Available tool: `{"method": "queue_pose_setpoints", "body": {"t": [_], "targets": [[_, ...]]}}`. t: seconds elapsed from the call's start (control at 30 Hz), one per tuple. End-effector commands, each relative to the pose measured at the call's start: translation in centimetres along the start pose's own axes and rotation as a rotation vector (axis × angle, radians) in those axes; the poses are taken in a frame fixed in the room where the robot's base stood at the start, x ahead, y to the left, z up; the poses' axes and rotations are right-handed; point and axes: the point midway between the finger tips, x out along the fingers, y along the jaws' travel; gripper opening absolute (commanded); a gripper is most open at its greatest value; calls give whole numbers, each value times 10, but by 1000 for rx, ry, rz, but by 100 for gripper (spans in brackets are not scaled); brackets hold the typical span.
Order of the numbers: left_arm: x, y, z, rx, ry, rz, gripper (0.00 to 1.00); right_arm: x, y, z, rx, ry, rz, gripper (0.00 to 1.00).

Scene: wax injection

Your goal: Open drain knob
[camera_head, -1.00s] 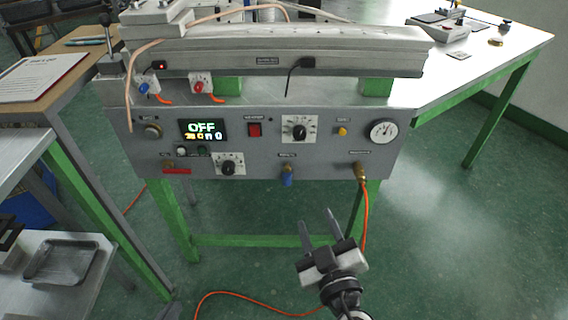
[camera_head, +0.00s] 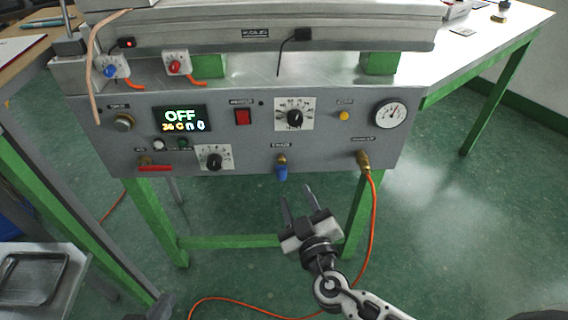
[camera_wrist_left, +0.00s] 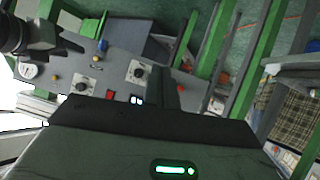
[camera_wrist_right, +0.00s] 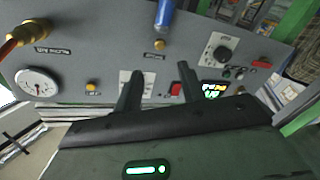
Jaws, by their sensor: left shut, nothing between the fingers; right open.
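The drain knob (camera_head: 282,172) is a blue lever on a brass fitting under the front panel's middle label. It hangs straight down. In the right wrist view the blue lever (camera_wrist_right: 164,14) is at the top centre, and it shows small in the left wrist view (camera_wrist_left: 102,45). My right gripper (camera_head: 297,190) is open and empty, just below and right of the knob, apart from it. Its two fingers (camera_wrist_right: 160,85) show in the right wrist view. My left gripper (camera_wrist_left: 165,95) is shut and empty; it is out of the head view.
The grey panel (camera_head: 330,160) carries a display reading OFF (camera_head: 181,117), a red switch (camera_head: 243,117), black dials (camera_head: 295,117), a gauge (camera_head: 391,114) and a red-handled valve (camera_head: 154,168). An orange hose (camera_head: 373,215) hangs from a brass fitting (camera_head: 363,160) right of the knob. Green legs stand below.

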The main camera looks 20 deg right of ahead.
Motion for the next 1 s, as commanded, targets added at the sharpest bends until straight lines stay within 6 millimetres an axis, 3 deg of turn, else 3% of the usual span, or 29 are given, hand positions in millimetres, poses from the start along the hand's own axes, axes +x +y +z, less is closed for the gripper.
{"method": "queue_pose_setpoints", "body": {"t": [0.2,0.43,0.6,0.9,0.93,1.0], "targets": [[-14,-1,-17,7,31,-16,0,50,1,-3,1,2,1,40],[-17,-2,-21,9,44,-21,0,88,0,0,1,0,0,40],[-17,-2,-21,9,46,-22,0,100,-1,0,1,0,-1,40],[-18,-2,-21,10,46,-23,0,102,-1,0,2,-1,-1,40],[-18,-2,-21,10,46,-23,0,102,-1,0,2,-1,-1,38],[-18,-2,-21,10,46,-23,0,102,-1,0,2,-1,-1,18]]}}
